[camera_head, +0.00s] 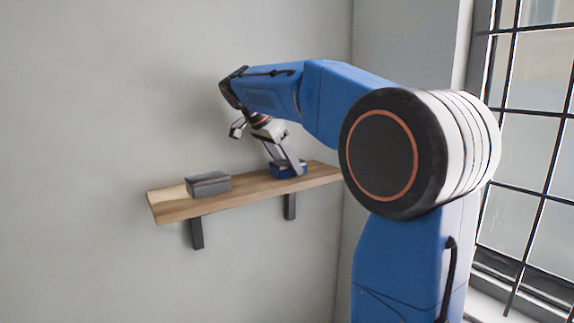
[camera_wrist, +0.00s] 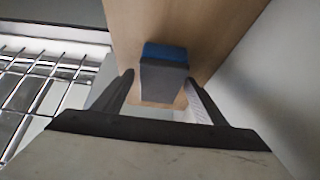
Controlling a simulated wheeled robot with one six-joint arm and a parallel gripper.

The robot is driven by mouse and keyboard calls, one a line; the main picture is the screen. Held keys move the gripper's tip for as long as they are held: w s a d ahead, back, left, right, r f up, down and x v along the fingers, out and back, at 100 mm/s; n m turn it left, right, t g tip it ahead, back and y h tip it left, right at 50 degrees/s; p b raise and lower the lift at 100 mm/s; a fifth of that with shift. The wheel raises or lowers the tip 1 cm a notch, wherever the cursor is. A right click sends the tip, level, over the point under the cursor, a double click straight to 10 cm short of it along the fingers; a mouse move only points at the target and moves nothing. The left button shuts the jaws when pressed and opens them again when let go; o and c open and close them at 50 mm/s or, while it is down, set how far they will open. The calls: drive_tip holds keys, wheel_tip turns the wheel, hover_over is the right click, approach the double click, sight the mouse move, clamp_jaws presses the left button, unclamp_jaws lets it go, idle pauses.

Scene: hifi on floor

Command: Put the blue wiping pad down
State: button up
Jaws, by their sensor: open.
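The blue wiping pad (camera_head: 284,170) rests on the wooden shelf (camera_head: 240,192), toward its right end. In the wrist view the pad (camera_wrist: 165,53) shows a blue top part and a grey part below. My gripper (camera_head: 289,168) reaches down to the pad from above. In the wrist view my gripper (camera_wrist: 160,80) is open, with one finger on each side of the pad. A gap shows between each finger and the pad's near grey part. Part of the pad is hidden behind a finger in the head view.
A grey block (camera_head: 208,183) sits on the shelf's left part, apart from the pad. Two dark brackets (camera_head: 196,232) hold the shelf to the grey wall. A window with dark bars (camera_head: 530,150) stands at the right. Bare shelf lies between block and pad.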

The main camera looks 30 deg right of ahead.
drive_tip(key=v, duration=1.1)
drive_tip(key=shift+a+r, duration=0.15)
drive_tip(key=shift+r, duration=0.2)
drive_tip(key=shift+s, duration=0.1)
